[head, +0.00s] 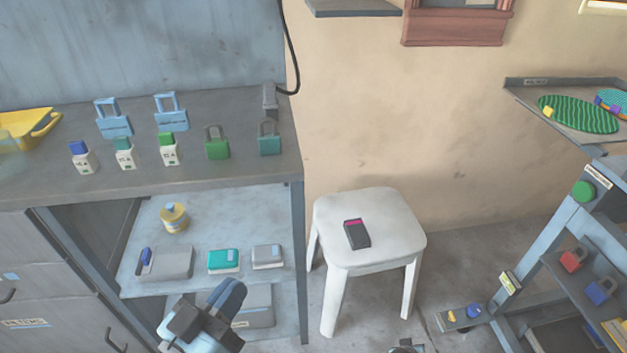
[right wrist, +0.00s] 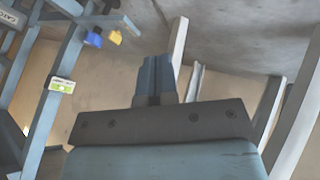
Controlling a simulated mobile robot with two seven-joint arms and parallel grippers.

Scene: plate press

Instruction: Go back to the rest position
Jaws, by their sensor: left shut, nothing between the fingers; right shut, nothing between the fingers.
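My left gripper (head: 226,297) is at the bottom of the head view, in front of the lower shelf of the cabinet. Its fingers are together and hold nothing. My right gripper shows in the right wrist view (right wrist: 156,75) with its two fingers pressed together and nothing between them. Only a small tip of my right arm shows at the bottom edge of the head view. The white stool (head: 335,258) stands to the right of my left gripper, with a dark device with a pink end (head: 356,234) on its seat.
Floor shows between stool and rack.

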